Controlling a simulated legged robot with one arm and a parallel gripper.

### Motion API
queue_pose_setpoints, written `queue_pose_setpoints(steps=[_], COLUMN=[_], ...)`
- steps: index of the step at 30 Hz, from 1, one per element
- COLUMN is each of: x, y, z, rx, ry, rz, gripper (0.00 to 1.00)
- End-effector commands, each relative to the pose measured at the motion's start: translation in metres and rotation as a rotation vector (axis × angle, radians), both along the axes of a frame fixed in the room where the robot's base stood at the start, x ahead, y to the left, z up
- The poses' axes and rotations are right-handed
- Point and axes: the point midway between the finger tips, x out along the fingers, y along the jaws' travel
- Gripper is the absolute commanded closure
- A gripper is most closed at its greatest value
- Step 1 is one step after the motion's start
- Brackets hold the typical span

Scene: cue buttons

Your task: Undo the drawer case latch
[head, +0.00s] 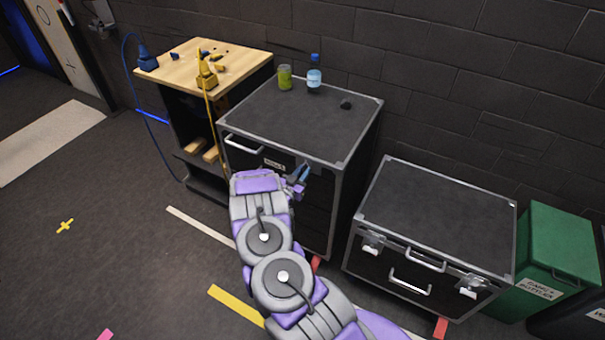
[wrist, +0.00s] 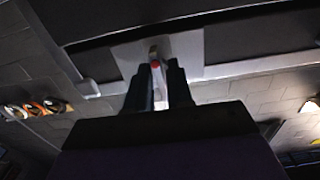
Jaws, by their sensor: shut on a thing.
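The drawer case (head: 310,125) is a black case with metal edges, standing behind my arm in the head view. My gripper (head: 302,174) is at the upper right of its front face. In the wrist view my gripper (wrist: 158,82) has its two dark fingers on either side of a narrow latch tab (wrist: 154,55) with a red spot. The tab stands in front of a pale metal latch plate (wrist: 187,48). The gripper is shut on the tab. In the head view the gripper hides the latch. The case's top drawer handle (head: 243,143) is left of the gripper.
A wooden-topped workbench (head: 190,62) is at left. A second black case (head: 440,215) and a green bin (head: 560,245) are at right. Floor at left is clear.

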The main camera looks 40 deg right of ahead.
Motion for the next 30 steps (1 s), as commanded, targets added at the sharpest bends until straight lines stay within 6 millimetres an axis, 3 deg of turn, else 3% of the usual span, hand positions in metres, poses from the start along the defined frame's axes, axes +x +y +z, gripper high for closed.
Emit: queue_pose_setpoints(steps=[1, 2, 6, 17, 30], x=[0.000, 0.000, 0.000, -0.004, -0.036], y=[0.002, 0.001, 0.001, 0.009, 0.092], z=[-0.002, -0.002, -0.001, 0.000, -0.001], rx=[0.003, 0.003, 0.003, 0.001, 0.003], ry=[0.005, 0.005, 0.003, 0.003, 0.005], rz=[0.004, 0.004, 0.002, 0.003, 0.006], gripper=[1.00, 0.78, 0.66, 0.66, 0.66])
